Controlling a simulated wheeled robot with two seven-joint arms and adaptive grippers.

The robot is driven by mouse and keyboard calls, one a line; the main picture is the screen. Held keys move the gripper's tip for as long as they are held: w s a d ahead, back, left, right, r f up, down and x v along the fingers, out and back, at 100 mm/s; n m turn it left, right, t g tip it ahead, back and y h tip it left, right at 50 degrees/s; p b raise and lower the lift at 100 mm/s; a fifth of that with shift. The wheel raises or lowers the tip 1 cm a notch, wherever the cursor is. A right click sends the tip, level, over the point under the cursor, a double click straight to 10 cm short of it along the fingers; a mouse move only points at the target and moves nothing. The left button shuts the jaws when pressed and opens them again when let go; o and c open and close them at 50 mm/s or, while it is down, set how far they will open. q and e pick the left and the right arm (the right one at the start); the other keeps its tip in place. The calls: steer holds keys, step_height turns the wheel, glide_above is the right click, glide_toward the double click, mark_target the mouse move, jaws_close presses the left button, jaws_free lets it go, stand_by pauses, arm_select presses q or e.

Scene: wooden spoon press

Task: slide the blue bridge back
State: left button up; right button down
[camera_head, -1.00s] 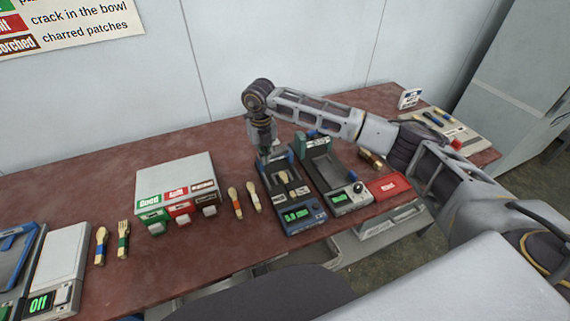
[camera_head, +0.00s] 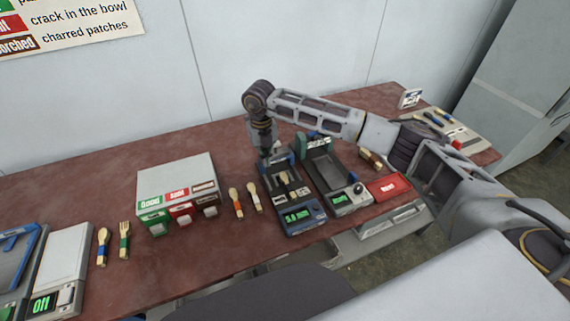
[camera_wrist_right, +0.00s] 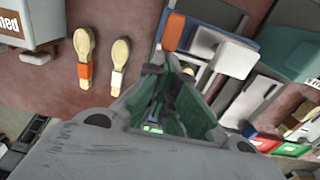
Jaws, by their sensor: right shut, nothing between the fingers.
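The blue-framed press (camera_head: 302,215) stands on the red-brown table with a wooden spoon (camera_head: 284,178) lying on it. Blue parts that look like its bridge (camera_head: 291,159) show at its back end, partly hidden by my right gripper. My right gripper (camera_head: 266,153) points down at the back left of this press. In the right wrist view its green-padded fingers (camera_wrist_right: 168,112) are shut and empty, near a blue part with a grey block. I cannot tell whether the fingers touch the bridge. My left gripper is out of view.
A green press (camera_head: 321,165) stands close to the right, beside a red tray (camera_head: 389,187). A scale (camera_head: 63,262) is at far left. The table behind the box is clear.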

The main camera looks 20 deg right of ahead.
step_height(320, 180, up, 5)
steer(key=shift+w+r+p, duration=0.1)
steer(key=shift+p, duration=1.1)
